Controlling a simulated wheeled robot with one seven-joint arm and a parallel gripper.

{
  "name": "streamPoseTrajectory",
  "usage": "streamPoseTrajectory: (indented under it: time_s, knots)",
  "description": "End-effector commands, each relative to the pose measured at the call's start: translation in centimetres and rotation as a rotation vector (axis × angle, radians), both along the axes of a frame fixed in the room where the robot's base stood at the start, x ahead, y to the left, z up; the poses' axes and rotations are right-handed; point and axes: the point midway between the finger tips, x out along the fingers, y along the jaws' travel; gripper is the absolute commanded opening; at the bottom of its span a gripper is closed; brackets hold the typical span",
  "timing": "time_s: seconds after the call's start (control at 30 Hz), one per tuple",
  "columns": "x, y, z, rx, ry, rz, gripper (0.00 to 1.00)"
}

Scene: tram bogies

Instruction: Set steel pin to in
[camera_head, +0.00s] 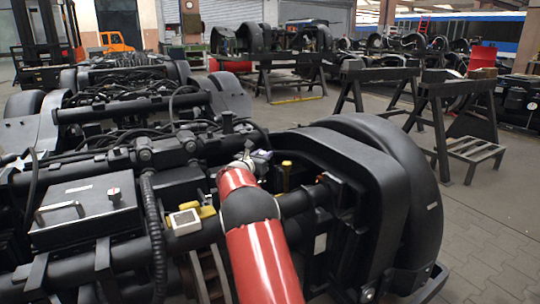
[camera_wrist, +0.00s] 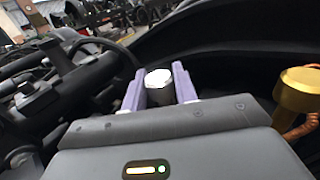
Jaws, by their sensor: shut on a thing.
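The steel pin (camera_wrist: 158,79) shows in the wrist view as a short cylinder with a bright, roughly hexagonal top. It stands between the two purple fingers of my gripper (camera_wrist: 158,92), which is shut on it. The pin's lower end is hidden behind the gripper body. In the head view, my red arm reaches over the near bogie, with its end by the black curved cover. The pin cannot be made out there, and whether it sits in a hole or hangs free cannot be told.
A brass-coloured knob (camera_wrist: 300,92) stands right of my gripper; it also shows in the head view (camera_head: 287,168). The black cover (camera_head: 385,165) rises close on the right. A box with a handle (camera_head: 85,210) and pipes lie left.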

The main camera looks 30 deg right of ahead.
Motion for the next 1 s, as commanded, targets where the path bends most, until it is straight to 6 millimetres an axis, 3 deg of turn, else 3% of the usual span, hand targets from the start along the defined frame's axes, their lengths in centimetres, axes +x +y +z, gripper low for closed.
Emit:
streamPoseTrajectory:
  time_s: [0.03,0.1,0.33,0.5,0.77,0.8,0.93,1.0]
  knots:
    - [0.2,2.2,-0.1,0.0,0.0,0.01,0.0]
    - [0.3,4.4,0.0,0.0,0.0,0.01,0.0]
    - [0.4,10.0,0.1,0.0,0.0,0.008,0.0]
    - [0.3,11.3,0.1,0.001,-0.001,0.004,0.0]
    - [0.3,11.3,0.1,0.001,-0.001,0.004,0.0]
    - [0.3,11.3,0.1,0.001,-0.001,0.004,0.32]
    - [0.3,11.2,0.1,0.001,-0.001,0.003,0.48]
    - [0.3,11.2,0.0,0.001,-0.001,0.003,0.48]
